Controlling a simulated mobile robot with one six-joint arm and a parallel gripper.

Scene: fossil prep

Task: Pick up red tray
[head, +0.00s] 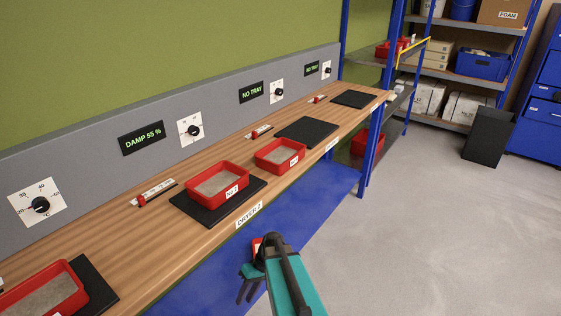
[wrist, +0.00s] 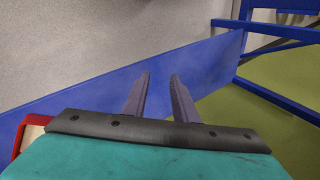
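Several red trays are in the head view. One labelled No. 2 (head: 218,201) holds pale material and sits on a black pad on the wooden bench. A smaller-looking red tray (head: 279,168) sits just beyond it, on the bench beside a bare pad. A third red tray (head: 76,302) is cut off at the lower left. My gripper (head: 246,294) is below and in front of the bench, away from these trays. In the wrist view my gripper (wrist: 160,76) is open and empty, with the fingers apart. A red edge (wrist: 22,134) shows at the lower left there, mostly hidden.
The black pads (head: 308,132) and (head: 354,99) are bare. Displays read "DAMP 55 %" (head: 142,138) and "NO TRAY" (head: 251,92). A blue lower shelf (head: 300,205) and blue rack post (head: 376,140) stand near. A dark bin (head: 488,137) is far right. Grey floor (head: 430,240) is clear.

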